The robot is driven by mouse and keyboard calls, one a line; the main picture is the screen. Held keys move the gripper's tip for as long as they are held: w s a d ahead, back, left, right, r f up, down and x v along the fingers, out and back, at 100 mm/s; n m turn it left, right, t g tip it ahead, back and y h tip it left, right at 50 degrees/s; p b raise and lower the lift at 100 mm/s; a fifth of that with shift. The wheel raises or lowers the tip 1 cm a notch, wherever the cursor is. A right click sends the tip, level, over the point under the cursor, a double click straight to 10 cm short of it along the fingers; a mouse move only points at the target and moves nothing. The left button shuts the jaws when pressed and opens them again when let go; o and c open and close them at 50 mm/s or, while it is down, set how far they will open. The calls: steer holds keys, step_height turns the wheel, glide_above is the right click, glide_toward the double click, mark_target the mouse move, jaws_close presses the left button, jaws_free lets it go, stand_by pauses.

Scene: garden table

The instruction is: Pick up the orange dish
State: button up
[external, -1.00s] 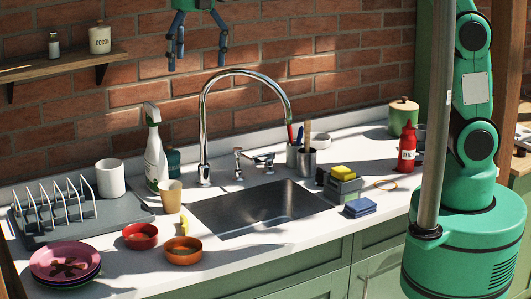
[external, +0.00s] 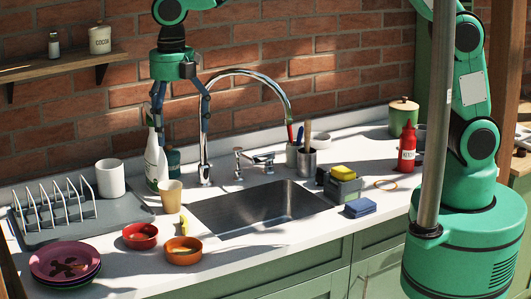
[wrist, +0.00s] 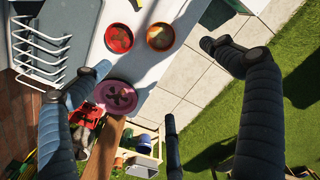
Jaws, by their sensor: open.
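The orange dish (external: 184,258) is a small round bowl on the white counter, near the front edge and left of the sink. In the wrist view the orange dish (wrist: 160,37) shows near the top, right of the red bowl (wrist: 119,39). My gripper (external: 181,119) is open and empty, pointing down high above the counter in the external view, in front of the brick wall. It is well apart from the dish. In the wrist view its dark fingers spread wide on the left and right.
The red bowl (external: 140,237) sits close left of the dish, with a yellow banana-like item (external: 184,224) behind. Stacked plates (external: 65,263), a tan cup (external: 171,196), a spray bottle (external: 155,165) and a dish rack (external: 85,215) are nearby. The tall faucet (external: 204,150) rises beside the sink (external: 262,207).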

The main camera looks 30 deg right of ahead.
glide_above(183, 245)
steer(key=s+a, duration=0.2)
steer(key=s, duration=0.2)
step_height(183, 245, down, 16)
steer(key=shift+w+f, duration=0.2)
steer(key=shift+f, duration=0.2)
steer(key=shift+f+b, duration=0.45)
steer(key=shift+f, duration=3.85)
steer(key=shift+d, duration=0.1)
steer(key=shift+s+f+b, duration=0.15)
steer(key=shift+f+b, duration=0.2)
steer(key=shift+f, duration=2.25)
steer(key=c, duration=1.3)
